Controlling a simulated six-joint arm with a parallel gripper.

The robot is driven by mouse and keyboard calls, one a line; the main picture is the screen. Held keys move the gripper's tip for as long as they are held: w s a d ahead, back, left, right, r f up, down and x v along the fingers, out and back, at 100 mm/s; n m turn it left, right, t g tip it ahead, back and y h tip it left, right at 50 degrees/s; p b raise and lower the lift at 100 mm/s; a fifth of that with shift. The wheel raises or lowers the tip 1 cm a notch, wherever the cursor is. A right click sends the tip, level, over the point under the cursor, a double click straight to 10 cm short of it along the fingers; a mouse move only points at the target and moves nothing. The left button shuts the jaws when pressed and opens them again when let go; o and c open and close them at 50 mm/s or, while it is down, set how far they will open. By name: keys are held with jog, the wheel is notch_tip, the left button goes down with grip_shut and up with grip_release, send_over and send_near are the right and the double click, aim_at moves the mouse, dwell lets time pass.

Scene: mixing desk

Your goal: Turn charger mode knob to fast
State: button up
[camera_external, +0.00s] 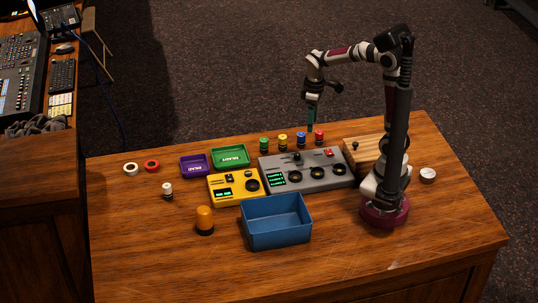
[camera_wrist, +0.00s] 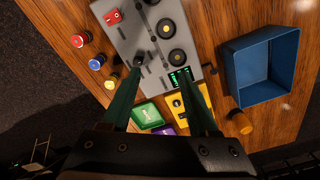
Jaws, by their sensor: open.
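A yellow box (camera_external: 228,197) with a small green-lit display and a black round knob (camera_external: 252,185) sits on the desk. A larger grey panel (camera_external: 318,184) beside it has green displays, several black round knobs (camera_external: 295,177), a black-topped lever (camera_external: 297,157) and a red switch (camera_external: 328,152). No label readable here tells which one is the charger. My gripper (camera_external: 310,127) is open and empty, above and behind the grey panel, touching nothing. In the wrist view its two green fingers (camera_wrist: 160,74) are spread apart, and the right finger partly covers the yellow box (camera_wrist: 207,96).
A blue open bin (camera_external: 276,222) stands in front of the panel. Green (camera_external: 230,156) and purple (camera_external: 194,166) trays lie behind the yellow box. Several coloured buttons (camera_external: 283,142) line the panel's back. An orange-topped cylinder (camera_external: 204,219) stands front left. The front-left desk is clear.

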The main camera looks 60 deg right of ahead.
aim_at(297, 154)
jog(key=w+d+f+n, duration=0.3)
jog(key=w+f+n, duration=0.1)
jog(key=w, duration=0.3)
jog(key=shift+h, duration=0.3)
jog(key=f, duration=1.4)
jog(key=shift+d+f, duration=0.2)
jog(key=shift+c, duration=0.2)
grip_shut()
